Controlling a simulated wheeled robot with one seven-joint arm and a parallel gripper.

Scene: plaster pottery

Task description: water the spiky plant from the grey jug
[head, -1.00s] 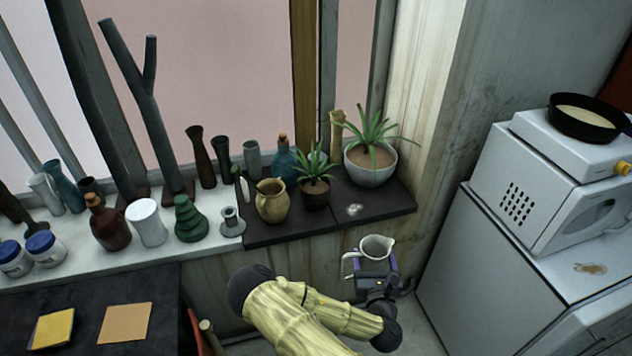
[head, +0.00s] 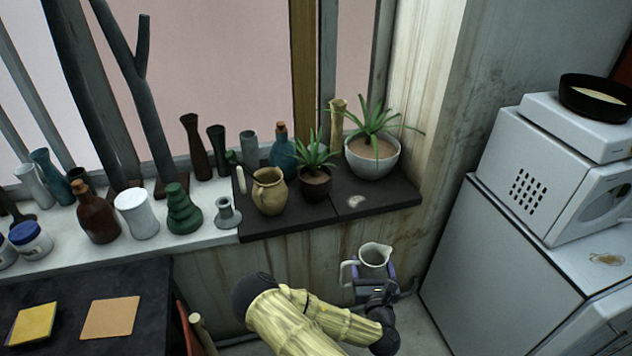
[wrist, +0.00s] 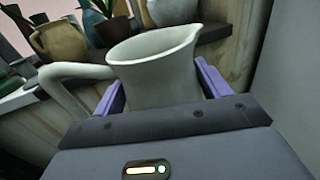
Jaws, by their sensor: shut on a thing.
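The grey jug (head: 376,256) is held upright in my gripper (head: 374,283), in front of and below the windowsill. In the wrist view the jug (wrist: 155,70) stands between the two purple fingers of my gripper (wrist: 160,85), its handle to the left and its spout to the right. The inside of the jug is not clear enough to show water. Two spiky plants stand on dark slabs on the sill: a larger one (head: 372,122) in a white bowl (head: 372,160) and a smaller one (head: 314,155) in a dark brown pot (head: 314,186). The jug is apart from both.
A tan pitcher (head: 269,192) stands left of the small plant, with a blue bottle (head: 283,155) behind. Several vases and bottles line the sill further left. A white cabinet (head: 500,250) bearing a microwave (head: 550,180) is at right. The slab front below the white bowl is mostly clear.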

